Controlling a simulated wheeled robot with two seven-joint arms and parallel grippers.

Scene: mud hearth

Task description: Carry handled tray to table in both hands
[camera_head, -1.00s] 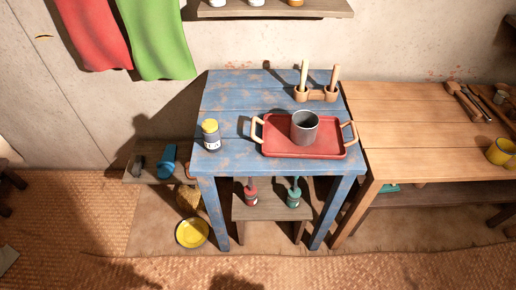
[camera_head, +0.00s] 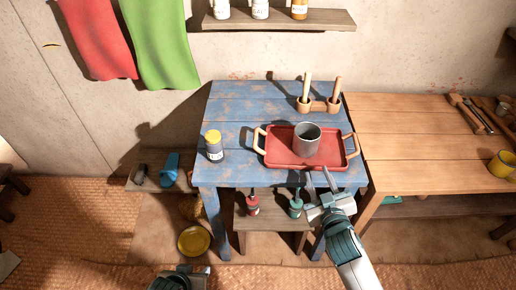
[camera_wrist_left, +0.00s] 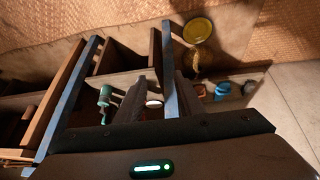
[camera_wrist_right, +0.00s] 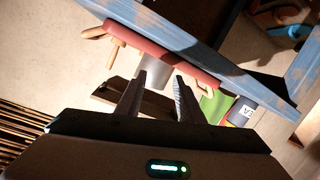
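The red tray (camera_head: 280,158) lies flat on the blue table (camera_head: 235,112), near its front right. It has a pale wooden handle at each end, left (camera_head: 257,140) and right (camera_head: 352,146). A grey metal mug (camera_head: 307,139) stands upright on it. My right gripper (camera_head: 322,194) is open and empty in front of the table's front edge, below the tray's right part. The tray (camera_wrist_right: 165,48) shows beyond its fingers in the right wrist view. My left gripper (camera_head: 190,271) is low at the bottom edge, away from the tray; its fingers look apart and empty in the left wrist view (camera_wrist_left: 160,85).
A yellow-lidded jar (camera_head: 214,150) stands left of the tray, and a wooden holder (camera_head: 318,106) with two upright handles behind it. A wooden table (camera_head: 420,135) adjoins on the right, with a yellow mug (camera_head: 501,163) and tools; its middle is clear. A yellow bowl (camera_head: 194,240) sits low at left.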

